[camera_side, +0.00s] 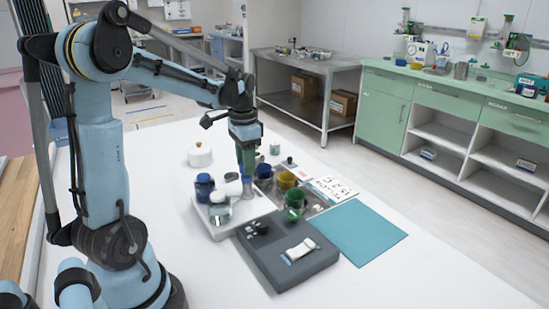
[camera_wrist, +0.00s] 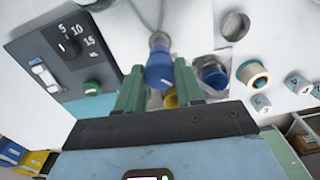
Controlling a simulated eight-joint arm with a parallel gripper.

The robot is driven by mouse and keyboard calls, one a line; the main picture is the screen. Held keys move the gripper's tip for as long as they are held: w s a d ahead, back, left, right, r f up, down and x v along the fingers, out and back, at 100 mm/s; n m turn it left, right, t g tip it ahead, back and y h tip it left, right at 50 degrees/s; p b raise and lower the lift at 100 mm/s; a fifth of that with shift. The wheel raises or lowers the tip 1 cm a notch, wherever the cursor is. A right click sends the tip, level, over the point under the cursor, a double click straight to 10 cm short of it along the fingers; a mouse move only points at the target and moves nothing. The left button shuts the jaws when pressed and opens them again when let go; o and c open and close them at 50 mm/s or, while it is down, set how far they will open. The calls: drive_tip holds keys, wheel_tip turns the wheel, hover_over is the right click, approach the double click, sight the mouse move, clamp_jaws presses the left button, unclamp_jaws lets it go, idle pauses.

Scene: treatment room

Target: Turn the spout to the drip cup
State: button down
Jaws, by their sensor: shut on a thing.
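My gripper (camera_side: 246,168) points down over the fittings on the white table in the side view. In the wrist view its two green fingers (camera_wrist: 158,88) are shut around a blue part (camera_wrist: 159,72) with a grey collar. A thin grey tube (camera_wrist: 148,16) runs up from the collar. This looks like the spout, but its outlet is hidden. In the side view a blue cup (camera_side: 265,170), a yellow cup (camera_side: 286,180) and a green cup (camera_side: 294,198) stand just right of my gripper. I cannot tell which is the drip cup.
A dark blue jar (camera_side: 204,186) and a clear jar (camera_side: 219,209) stand close on the left. A dark grey box (camera_side: 300,268) lies in front, with a teal mat (camera_side: 362,232) to its right. A round white container (camera_side: 200,155) stands behind. The table's right front is clear.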

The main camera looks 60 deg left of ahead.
drive_tip(key=shift+n, duration=0.4)
drive_tip(key=n, duration=0.3)
drive_tip(key=shift+n, duration=2.5)
drive_tip(key=c, duration=0.7)
unclamp_jaws()
wheel_tip(320, 180, up, 12)
drive_tip(key=shift+r, duration=0.1)
